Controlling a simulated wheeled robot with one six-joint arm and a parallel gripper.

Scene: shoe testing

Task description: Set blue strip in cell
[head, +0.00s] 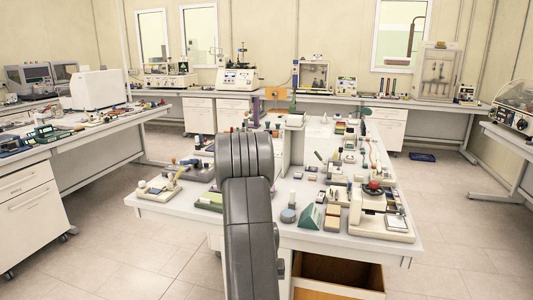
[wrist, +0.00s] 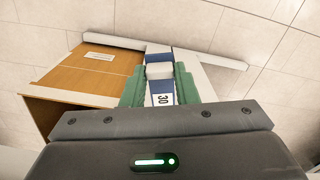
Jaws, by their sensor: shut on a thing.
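My gripper (wrist: 160,80) shows in the wrist view with its two green fingers closed on the blue strip (wrist: 159,87). The strip is blue with a pale block across its middle and a white label reading "30" at the near end. It points away from the gripper, and its far end overlaps a pale edge behind it. In the head view my dark grey arm stands in front of the table, and the gripper and strip are hidden. I cannot tell which thing is the cell.
The white table (head: 400,245) is crowded with small blocks, a green wedge (head: 311,217) and a beige device (head: 380,213) at its right front. An open wooden drawer (head: 340,272) is under the front edge; a wooden box (wrist: 85,78) shows at left in the wrist view. Tiled floor surrounds.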

